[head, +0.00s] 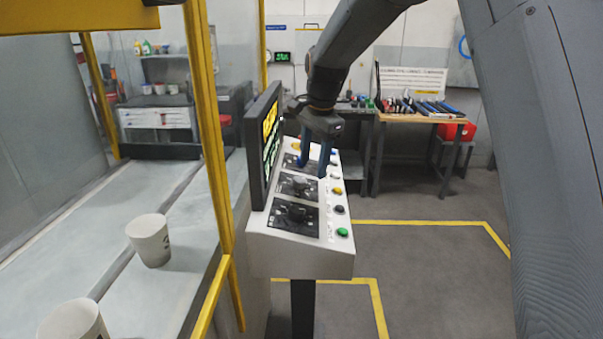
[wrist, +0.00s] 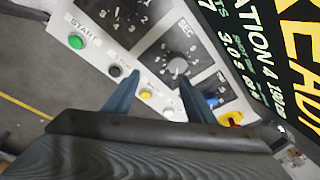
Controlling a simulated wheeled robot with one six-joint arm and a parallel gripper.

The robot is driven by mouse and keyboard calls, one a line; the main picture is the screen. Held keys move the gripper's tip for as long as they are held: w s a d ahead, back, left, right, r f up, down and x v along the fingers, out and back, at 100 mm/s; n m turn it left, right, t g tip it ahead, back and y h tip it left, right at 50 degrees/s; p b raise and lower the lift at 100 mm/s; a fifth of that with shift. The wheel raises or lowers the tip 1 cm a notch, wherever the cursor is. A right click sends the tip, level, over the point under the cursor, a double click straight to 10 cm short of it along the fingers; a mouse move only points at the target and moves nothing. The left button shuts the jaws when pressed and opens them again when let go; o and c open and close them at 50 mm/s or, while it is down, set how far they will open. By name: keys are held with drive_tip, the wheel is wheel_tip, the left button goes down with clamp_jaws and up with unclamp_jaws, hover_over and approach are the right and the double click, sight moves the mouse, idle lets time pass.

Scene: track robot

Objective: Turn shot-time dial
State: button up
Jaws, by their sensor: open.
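A sloped white control panel (head: 300,252) carries a row of dark dial plates. The middle dial (wrist: 178,66), a round knob with a scale and a label that seems to read SEC, lies just beyond my fingertips in the wrist view; it also shows in the head view (head: 297,187). Another dial (wrist: 120,12) with numbers is at the upper left, partly cut off. My gripper (wrist: 158,78) is open and empty, its two blue fingers apart on either side below the middle dial. In the head view my gripper (head: 313,166) hangs over the panel's far half. I see no clear contact.
A display screen (head: 264,148) stands along the panel's left edge. Buttons line the right edge, including green (wrist: 76,41), black (wrist: 115,71) and yellow (wrist: 147,95). A red-yellow switch (wrist: 232,119) is close to the right finger. Yellow posts (head: 208,130) and paper cups (head: 149,240) are left.

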sight(301, 180)
drive_tip(key=w+a, duration=0.1)
drive_tip(key=w+a+m, duration=0.1)
drive_tip(key=shift+w+a+r, duration=0.1)
drive_tip(key=shift+a+r, duration=0.25)
drive_tip(key=shift+w+a+f+p, duration=0.15)
drive_tip(key=shift+f+p, duration=0.35)
drive_tip(key=shift+f, duration=0.65)
drive_tip(key=shift+w+a+f+p, duration=0.1)
drive_tip(key=shift+w+f+p, duration=0.25)
drive_tip(key=shift+f, duration=0.85)
drive_tip(key=shift+w+a+f+p, duration=0.1)
drive_tip(key=shift+f+p, duration=0.5)
drive_tip(key=shift+f, duration=0.55)
drive_tip(key=c, duration=1)
drive_tip(key=shift+c, duration=0.2)
